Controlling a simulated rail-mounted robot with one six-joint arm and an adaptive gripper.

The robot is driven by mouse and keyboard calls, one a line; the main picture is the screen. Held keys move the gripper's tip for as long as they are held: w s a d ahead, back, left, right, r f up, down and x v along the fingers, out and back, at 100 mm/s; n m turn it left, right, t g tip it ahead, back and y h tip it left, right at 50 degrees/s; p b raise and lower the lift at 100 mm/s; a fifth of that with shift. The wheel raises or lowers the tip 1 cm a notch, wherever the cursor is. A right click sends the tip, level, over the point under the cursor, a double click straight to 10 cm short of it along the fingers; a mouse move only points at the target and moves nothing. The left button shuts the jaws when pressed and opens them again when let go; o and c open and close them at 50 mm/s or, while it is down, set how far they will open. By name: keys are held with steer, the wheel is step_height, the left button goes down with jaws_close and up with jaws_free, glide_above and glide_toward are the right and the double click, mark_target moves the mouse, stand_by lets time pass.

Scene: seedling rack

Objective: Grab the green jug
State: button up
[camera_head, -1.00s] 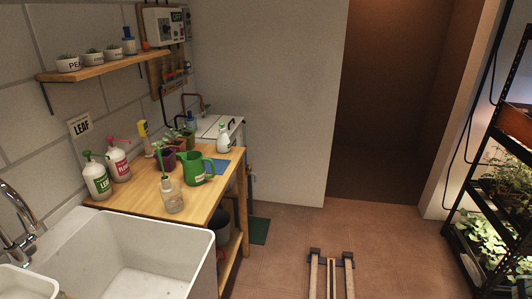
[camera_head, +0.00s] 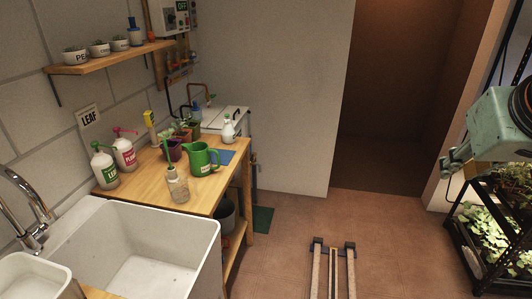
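The green jug (camera_head: 200,161) stands upright on the wooden workbench (camera_head: 150,186). It is near the bench's right part, with its handle towards the right. A clear bottle with a green stem (camera_head: 177,187) stands in front of it to the left. Part of my arm shows at the right edge, in front of the plant rack and far from the jug.
White pump bottles with green (camera_head: 104,168) and pink (camera_head: 124,152) labels stand at the bench's left. A white sink (camera_head: 150,218) is in front. The floor right of the bench is open.

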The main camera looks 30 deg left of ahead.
steer(key=w+a+f+n+t+y+p, duration=0.2)
steer(key=w+a+f+n+y, duration=0.1)
steer(key=w+a, duration=1.25)
steer(key=w+a+f+n+y+p, duration=0.15)
steer(key=w+a+f, duration=0.25)
steer(key=a, duration=0.5)
steer(key=w+a+f+n+y, duration=0.2)
steer(key=w+a+f, duration=0.15)
steer(key=a, duration=0.55)
steer(key=s+a+f+n+y+p, duration=0.1)
steer(key=a+f+y, duration=0.1)
steer(key=a+f, duration=0.5)
steer(key=s+a+f+n+y+p, duration=0.1)
steer(key=s+a+f+y, duration=0.15)
steer(key=a, duration=0.85)
steer(key=s+a+f+n+g+y+p, duration=0.1)
steer(key=s+a+f+n+g+y, duration=0.1)
steer(key=s+a+f+y, duration=0.3)
steer(key=shift+s+a+f+g, duration=0.7)
steer(key=shift+s+a+f, duration=1.65)
steer(key=shift+a, duration=0.6)
steer(key=shift+a, duration=0.1)
steer(key=shift+x, duration=4.25)
